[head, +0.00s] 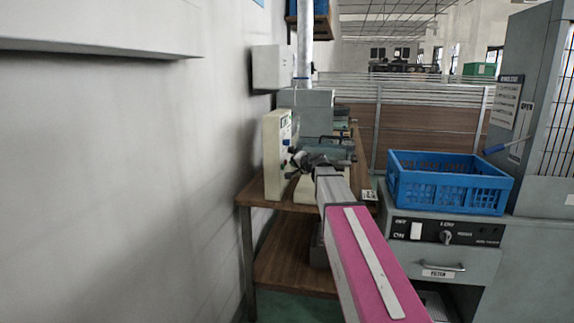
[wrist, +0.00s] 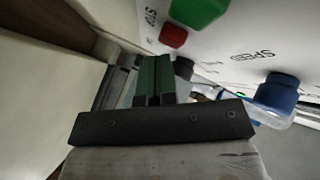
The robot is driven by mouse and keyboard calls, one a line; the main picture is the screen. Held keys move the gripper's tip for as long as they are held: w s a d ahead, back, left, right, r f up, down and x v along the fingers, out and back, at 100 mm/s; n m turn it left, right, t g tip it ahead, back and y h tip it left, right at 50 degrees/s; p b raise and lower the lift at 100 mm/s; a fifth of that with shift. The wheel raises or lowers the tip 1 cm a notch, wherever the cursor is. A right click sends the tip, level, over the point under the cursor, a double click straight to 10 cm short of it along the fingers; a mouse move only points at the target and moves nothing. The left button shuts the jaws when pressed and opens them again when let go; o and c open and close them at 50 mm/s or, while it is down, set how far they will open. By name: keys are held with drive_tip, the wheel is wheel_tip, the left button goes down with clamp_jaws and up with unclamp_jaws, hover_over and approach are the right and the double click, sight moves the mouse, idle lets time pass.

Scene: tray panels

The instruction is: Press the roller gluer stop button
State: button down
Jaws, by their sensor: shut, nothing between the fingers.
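The roller gluer (head: 274,160) is a cream machine on a wooden table, left of centre in the head view. In the wrist view its pale control panel (wrist: 225,45) fills the upper right. A red button (wrist: 173,36) sits there beside a larger green button (wrist: 198,10), with a blue knob (wrist: 277,93) further right. The printed labels are tilted and only partly readable. My gripper (wrist: 155,62) is shut and empty, its fingertips just below the red button in the picture. Whether they touch the panel cannot be told. In the head view my gripper (head: 300,160) is beside the gluer's front.
A wooden table (head: 258,196) carries the gluer, close to the wall on the left. A blue crate (head: 450,188) stands on a grey cabinet (head: 480,262) at right. A grey machine with a barred front stands behind it. A low partition is at the back.

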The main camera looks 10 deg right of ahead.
drive_tip(key=shift+w+a, duration=0.15)
drive_tip(key=shift+a, duration=0.3)
idle(0.5)
drive_tip(key=shift+d, duration=0.2)
drive_tip(key=shift+s+d, duration=0.3)
drive_tip(key=shift+d, duration=0.35)
drive_tip(key=d, duration=0.1)
drive_tip(key=s+d, duration=0.1)
drive_tip(key=d, duration=0.2)
drive_tip(key=shift+s+d, duration=0.25)
drive_tip(key=shift+d, duration=0.15)
idle(0.7)
